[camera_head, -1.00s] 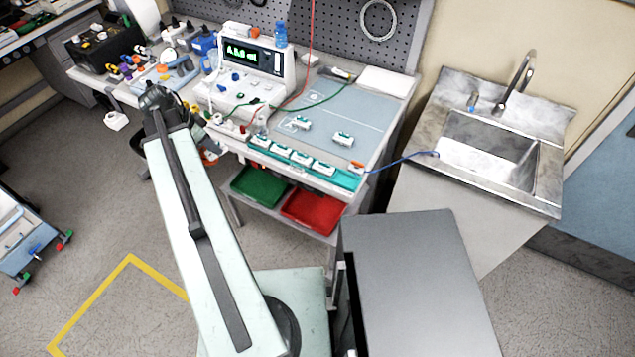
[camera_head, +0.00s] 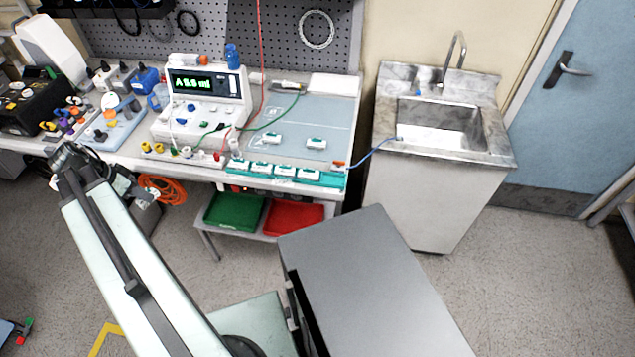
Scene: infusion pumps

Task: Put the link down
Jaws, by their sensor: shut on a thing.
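My gripper (camera_head: 130,186) is at the left, at the end of my pale arm, in front of the bench's front edge. It is small and dark here and partly hidden by my own wrist. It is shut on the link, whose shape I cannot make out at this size. Several white and teal modules sit in a teal tray (camera_head: 325,180) along the bench front. Two more modules, one at the left (camera_head: 271,139) and one at the right (camera_head: 316,144), lie on the blue-grey mat (camera_head: 330,112).
A device with a green display (camera_head: 200,105) stands on the bench. A green bin (camera_head: 235,212) and a red bin (camera_head: 292,217) sit on the shelf below. An orange coil (camera_head: 165,190) is beside my gripper. A grey cabinet top (camera_head: 370,280) and a sink (camera_head: 440,125) are at the right.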

